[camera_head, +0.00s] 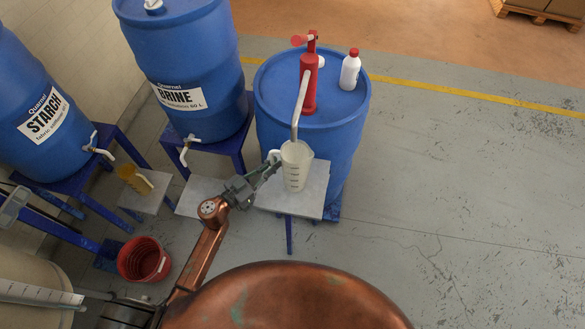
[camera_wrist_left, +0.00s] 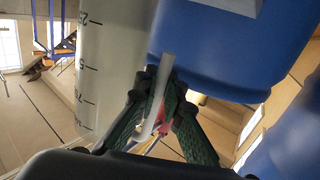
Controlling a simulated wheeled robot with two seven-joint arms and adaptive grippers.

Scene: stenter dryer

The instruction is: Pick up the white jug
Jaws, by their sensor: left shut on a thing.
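The white jug (camera_head: 297,168), translucent with graduation marks, is upright at the white shelf in front of the right blue drum, below the spout of the red hand pump (camera_head: 309,85). I cannot tell whether its base touches the shelf. My left gripper (camera_head: 271,168) is at the jug's left side, shut on its handle. In the left wrist view the jug's marked wall (camera_wrist_left: 103,65) stands left of the gripper (camera_wrist_left: 153,115), with the pale handle (camera_wrist_left: 158,90) between the fingers. The fingers partly hide the handle. My right gripper is not in view.
The blue drum (camera_head: 340,130) stands behind the jug with a white red-capped bottle (camera_head: 350,70) on top. Left are the BRINE drum (camera_head: 185,60), STARCH drum (camera_head: 35,90), amber jug (camera_head: 133,178) and red bucket (camera_head: 143,259). Right floor is clear.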

